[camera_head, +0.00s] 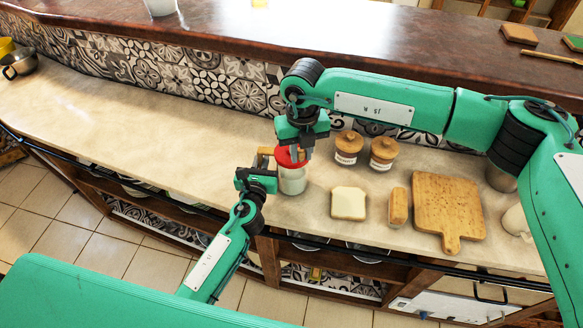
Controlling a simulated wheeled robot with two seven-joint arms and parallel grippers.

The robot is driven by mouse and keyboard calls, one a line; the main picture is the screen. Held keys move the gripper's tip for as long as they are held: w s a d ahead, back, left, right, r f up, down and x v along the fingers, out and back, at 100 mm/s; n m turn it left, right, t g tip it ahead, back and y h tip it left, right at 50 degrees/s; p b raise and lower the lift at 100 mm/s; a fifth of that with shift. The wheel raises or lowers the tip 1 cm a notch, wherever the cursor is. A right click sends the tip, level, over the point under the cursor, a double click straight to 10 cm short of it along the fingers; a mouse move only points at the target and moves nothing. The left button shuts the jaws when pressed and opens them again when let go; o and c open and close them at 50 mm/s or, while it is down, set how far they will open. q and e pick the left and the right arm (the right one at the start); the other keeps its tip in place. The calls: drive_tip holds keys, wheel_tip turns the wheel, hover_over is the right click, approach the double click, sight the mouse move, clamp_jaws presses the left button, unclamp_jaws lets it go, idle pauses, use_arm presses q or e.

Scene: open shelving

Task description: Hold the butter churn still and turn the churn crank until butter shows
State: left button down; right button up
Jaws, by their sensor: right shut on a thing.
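The butter churn (293,182) is a clear jar with pale contents and a red lid (288,158), upright on the counter. The churn crank (264,153) shows as a tan piece beside the lid, partly hidden by my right gripper. My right gripper (301,152) points down over the lid and is shut on the crank, though the grip itself is mostly hidden. My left gripper (272,181) is at the left side of the jar, close against it. I cannot tell whether its fingers touch the glass or how far they are apart. Butter cannot be made out.
Two lidded jars (347,148) (383,153) stand right of the churn. A bread slice (348,203), a small wooden block (397,206) and a cutting board (448,208) lie further right. The counter (140,130) is clear to the left, up to a metal pan (19,63).

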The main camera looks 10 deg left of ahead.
drive_tip(key=shift+s+a+m, duration=0.2)
drive_tip(key=shift+a+m, duration=0.5)
drive_tip(key=shift+m, duration=0.9)
drive_tip(key=shift+s+a+m, duration=0.15)
drive_tip(key=shift+a+m, duration=0.55)
drive_tip(key=shift+m, duration=0.9)
drive_tip(key=shift+s+a+m, duration=0.2)
drive_tip(key=shift+a+m, duration=0.5)
drive_tip(key=shift+m, duration=0.9)
drive_tip(key=o, duration=1.1)
drive_tip(key=shift+o, duration=0.2)
wheel_tip(320, 180, up, 7)
drive_tip(key=shift+w, duration=0.1)
